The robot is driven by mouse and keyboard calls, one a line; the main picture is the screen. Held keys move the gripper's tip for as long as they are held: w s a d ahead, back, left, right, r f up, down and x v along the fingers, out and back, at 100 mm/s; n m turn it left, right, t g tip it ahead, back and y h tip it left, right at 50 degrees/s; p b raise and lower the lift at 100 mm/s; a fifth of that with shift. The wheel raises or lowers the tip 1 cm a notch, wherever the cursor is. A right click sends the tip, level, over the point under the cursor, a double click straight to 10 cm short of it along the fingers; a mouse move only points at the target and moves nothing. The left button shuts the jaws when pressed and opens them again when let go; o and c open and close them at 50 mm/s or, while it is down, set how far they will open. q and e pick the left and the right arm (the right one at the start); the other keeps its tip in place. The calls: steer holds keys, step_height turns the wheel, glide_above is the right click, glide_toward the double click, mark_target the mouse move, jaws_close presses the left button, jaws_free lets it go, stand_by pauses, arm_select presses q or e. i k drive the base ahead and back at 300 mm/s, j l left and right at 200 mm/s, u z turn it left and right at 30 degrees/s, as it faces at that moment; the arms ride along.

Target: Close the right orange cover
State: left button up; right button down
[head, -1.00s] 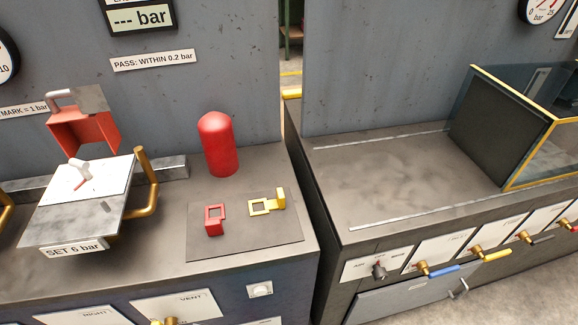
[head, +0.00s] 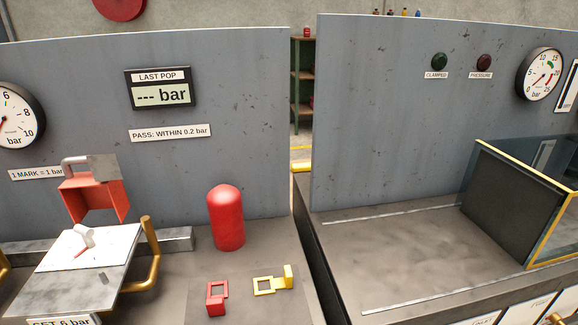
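An orange-red box-like cover (head: 95,200) with a grey metal handle (head: 75,161) stands raised behind a white plate (head: 80,246) on the left bench. Whether it is the right one of a pair cannot be told, as no second such cover shows. A grey plate carries the white plate, with brass-coloured bars beside it (head: 152,262). Neither of my grippers is in view.
A red rounded cylinder (head: 226,218) stands on the left bench, with a red tag (head: 216,299) and a yellow tag (head: 272,284) in front. A gap separates the right bench (head: 400,250), mostly clear, with a yellow-edged glass guard (head: 527,210) at its right.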

mark_target(93, 189)
steer(key=u, duration=1.35)
steer(key=i+j, duration=0.15)
steer(key=j, duration=0.2)
steer(key=i+j, duration=0.1)
steer(key=j, duration=0.25)
